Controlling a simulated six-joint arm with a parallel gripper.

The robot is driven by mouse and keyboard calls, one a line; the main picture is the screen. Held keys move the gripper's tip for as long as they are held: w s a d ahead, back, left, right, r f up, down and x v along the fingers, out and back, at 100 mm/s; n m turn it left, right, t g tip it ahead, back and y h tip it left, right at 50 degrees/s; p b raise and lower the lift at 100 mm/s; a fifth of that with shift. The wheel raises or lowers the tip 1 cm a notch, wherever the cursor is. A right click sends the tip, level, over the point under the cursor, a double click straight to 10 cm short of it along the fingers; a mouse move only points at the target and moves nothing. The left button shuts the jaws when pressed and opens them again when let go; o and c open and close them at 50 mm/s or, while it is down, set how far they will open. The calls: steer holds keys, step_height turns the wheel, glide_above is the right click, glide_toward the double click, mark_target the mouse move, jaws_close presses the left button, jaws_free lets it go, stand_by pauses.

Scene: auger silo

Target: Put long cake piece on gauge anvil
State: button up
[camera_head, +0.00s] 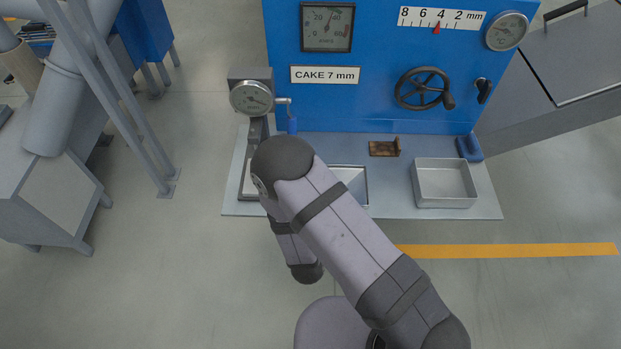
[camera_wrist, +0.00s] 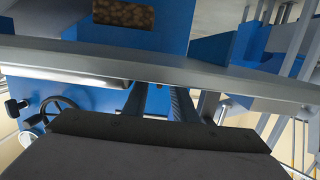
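A dial gauge (camera_head: 252,98) stands at the left of the shelf on a grey post (camera_head: 258,131). Its anvil cannot be made out; my arm covers part of that area. A small dark brown object (camera_head: 384,149) lies on the shelf right of centre, with a raised bit at its right end. I cannot tell whether it is the long cake piece. In the head view my arm hides my gripper. In the wrist view my gripper (camera_wrist: 157,90) has its dark fingers apart with a visible gap. A grey bar hides the fingertips; no piece shows between them.
A metal tray (camera_head: 443,184) sits at the shelf's (camera_head: 490,203) right; another tray (camera_head: 359,178) is partly behind my arm. A handwheel (camera_head: 424,89) sticks out from the blue panel (camera_head: 376,110), above the shelf. A brown grainy patch (camera_wrist: 123,14) tops the wrist view.

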steer(key=shift+s+r+b, duration=0.2)
steer(key=shift+s+b, duration=0.1)
steer(key=shift+s, duration=0.7)
steer(key=shift+s+r+b, duration=0.2)
steer(key=shift+s+b, duration=0.05)
steer(key=shift+s, duration=0.7)
steer(key=o, duration=0.8)
steer(key=shift+o, duration=0.2)
steer(key=shift+r+p, duration=0.15)
steer(key=shift+p, duration=0.2)
